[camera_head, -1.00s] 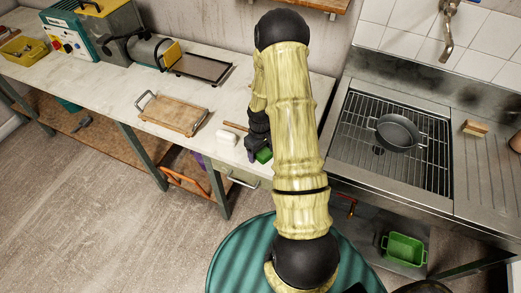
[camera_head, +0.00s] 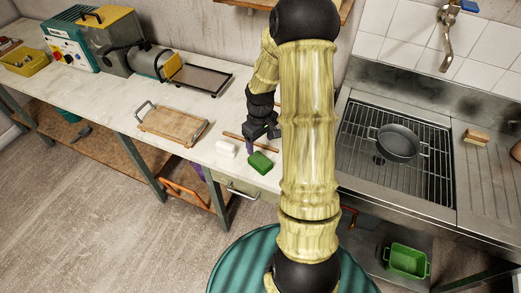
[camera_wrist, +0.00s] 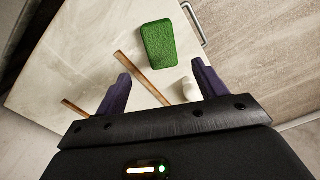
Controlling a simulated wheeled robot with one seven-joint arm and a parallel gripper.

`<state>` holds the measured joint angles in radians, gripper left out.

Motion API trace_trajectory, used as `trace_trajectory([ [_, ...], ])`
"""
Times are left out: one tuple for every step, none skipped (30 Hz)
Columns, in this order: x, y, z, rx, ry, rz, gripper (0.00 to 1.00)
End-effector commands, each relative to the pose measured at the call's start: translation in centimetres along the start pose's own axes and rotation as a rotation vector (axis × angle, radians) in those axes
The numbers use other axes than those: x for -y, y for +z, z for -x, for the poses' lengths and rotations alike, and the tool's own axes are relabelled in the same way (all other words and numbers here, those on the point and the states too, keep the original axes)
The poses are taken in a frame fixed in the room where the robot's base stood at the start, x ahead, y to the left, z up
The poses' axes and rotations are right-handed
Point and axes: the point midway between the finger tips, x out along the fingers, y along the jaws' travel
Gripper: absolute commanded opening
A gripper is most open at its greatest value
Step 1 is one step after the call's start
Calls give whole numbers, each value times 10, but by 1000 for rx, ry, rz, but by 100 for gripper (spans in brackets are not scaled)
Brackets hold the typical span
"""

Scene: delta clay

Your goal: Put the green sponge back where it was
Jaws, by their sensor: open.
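The green sponge (camera_head: 260,162) lies on the white countertop near its front edge. It also shows in the wrist view (camera_wrist: 159,44), lying flat beyond the fingertips. My gripper (camera_head: 262,134) is above the counter, just behind the sponge and apart from it. In the wrist view my gripper (camera_wrist: 160,82) has its two purple fingers spread wide, with nothing held between them. A thin wooden stick (camera_wrist: 143,76) lies on the counter below the fingers.
To the right is a sink with a rack (camera_head: 431,168) and a dark pan (camera_head: 398,142). A brown-yellow sponge (camera_head: 475,137) lies on the drainboard. A green basket (camera_head: 407,261) is below.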

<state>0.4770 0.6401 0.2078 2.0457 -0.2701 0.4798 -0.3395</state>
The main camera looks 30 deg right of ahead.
Motion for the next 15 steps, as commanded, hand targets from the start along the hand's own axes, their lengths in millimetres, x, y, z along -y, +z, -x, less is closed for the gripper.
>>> trace_trajectory([
  [0, 0, 6, -2, 0, 1, 71],
  [0, 0, 8, -2, 0, 1, 71],
  [0, 0, 10, -1, 0, 0, 71],
  [0, 0, 12, 0, 0, 0, 71],
  [-1, 1, 12, 0, 0, -1, 71],
  [-1, 1, 13, 1, -1, -2, 71],
  [-2, 1, 13, 1, -1, -3, 71],
  [-2, 2, 13, 1, -1, -4, 71],
  [-2, 2, 13, 1, -1, -5, 71],
  [-3, 2, 13, 1, -1, -5, 71],
  [-3, 2, 13, 1, -1, -6, 71],
  [-3, 2, 12, 1, -1, -6, 71],
  [-2, 2, 12, 1, -1, -5, 71],
  [-2, 2, 12, 1, -1, -5, 71],
  [-2, 2, 12, 1, -1, -4, 71],
])
